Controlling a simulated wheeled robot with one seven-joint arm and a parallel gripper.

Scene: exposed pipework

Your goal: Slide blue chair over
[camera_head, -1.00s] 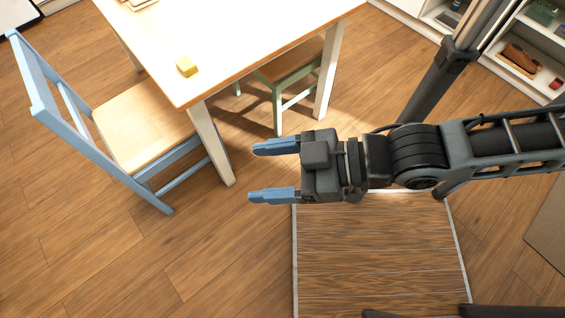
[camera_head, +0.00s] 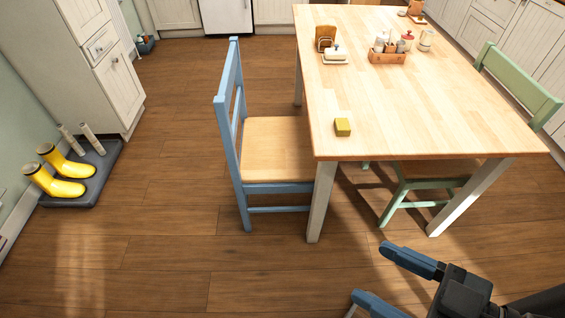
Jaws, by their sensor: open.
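The blue chair (camera_head: 229,115) stands upright on the wood floor at the left side of the table. Its blue back is on the left, and its pale wood seat (camera_head: 277,150) faces the table, the right edge of the seat partly hidden by the table. My gripper (camera_head: 375,276) is at the lower right, its two blue fingers apart and pointing left, with nothing between them. It is nearer to me than the chair and apart from it. The lower finger is cut by the bottom edge of the view.
The wooden table (camera_head: 440,120) carries a yellow block (camera_head: 342,127), a napkin holder and a condiment caddy (camera_head: 388,56). A green chair (camera_head: 520,85) stands at its right. Yellow boots (camera_head: 62,177) sit on a dark tray (camera_head: 95,180) by the left cabinet. Floor left of the blue chair is clear.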

